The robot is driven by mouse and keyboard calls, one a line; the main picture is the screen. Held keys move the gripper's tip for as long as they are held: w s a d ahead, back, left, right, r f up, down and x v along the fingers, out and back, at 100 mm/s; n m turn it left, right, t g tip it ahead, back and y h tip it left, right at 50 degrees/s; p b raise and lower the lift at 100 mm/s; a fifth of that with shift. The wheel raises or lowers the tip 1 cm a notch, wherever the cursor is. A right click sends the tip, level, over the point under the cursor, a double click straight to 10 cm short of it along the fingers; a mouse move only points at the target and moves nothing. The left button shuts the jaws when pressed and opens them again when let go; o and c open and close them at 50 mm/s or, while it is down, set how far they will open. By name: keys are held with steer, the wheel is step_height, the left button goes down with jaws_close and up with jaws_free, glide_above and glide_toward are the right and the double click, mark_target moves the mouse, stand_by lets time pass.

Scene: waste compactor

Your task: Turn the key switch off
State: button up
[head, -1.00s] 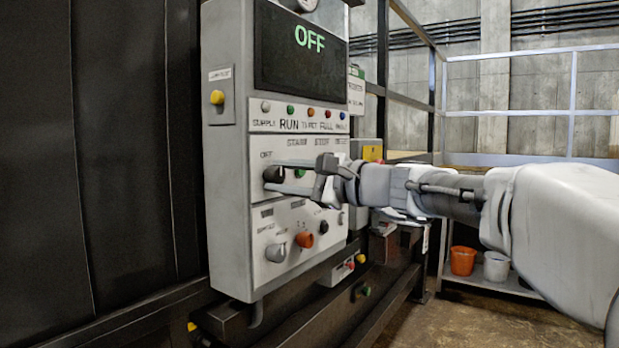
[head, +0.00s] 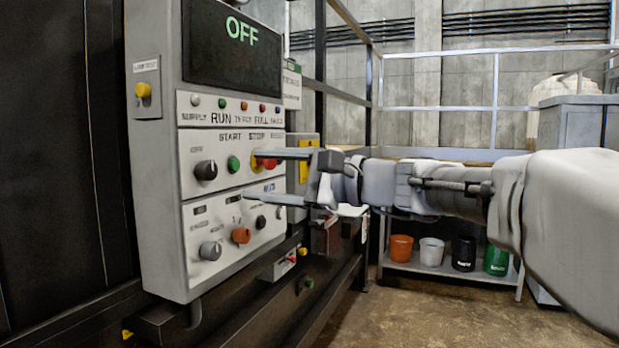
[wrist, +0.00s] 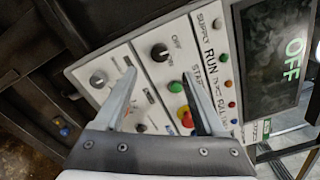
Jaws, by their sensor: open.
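The key switch (head: 206,170) appears to be the black knob by the OFF label, at the left of the control panel's (head: 160,230) middle row. It also shows in the wrist view (wrist: 160,52), beyond the fingertips. Its exact angle is hard to read. The display (head: 232,45) above shows OFF in green. My gripper (head: 249,175) is open and empty, with its fingers spread, to the right of the knob and apart from it. In the wrist view my gripper (wrist: 159,74) has one finger on each side, with bare panel between the tips.
The green start button (head: 233,163) and red stop button (head: 266,163) lie to the right of the knob, close to the upper finger. An orange knob (head: 241,235) and a grey knob (head: 210,251) sit below. Buckets (head: 431,251) stand on a low shelf at right.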

steer(key=v, duration=0.7)
steer(key=shift+d, duration=0.25)
steer(key=shift+s, duration=0.1)
steer(key=s+d+f+n+h+p, duration=0.5)
steer(key=s+d+f+h+p, duration=0.1)
steer(key=s, duration=0.4)
steer(key=s+d+f+n+g+h+p, duration=0.1)
steer(key=s+d+f+n+h+p, duration=0.4)
steer(key=s+d+f+h, duration=0.4)
step_height(320, 180, down, 2)
steer(key=shift+s+f+h+p, duration=0.1)
steer(key=shift+s+h+p, duration=0.5)
steer(key=shift+h, duration=0.2)
steer(key=shift+d, duration=0.1)
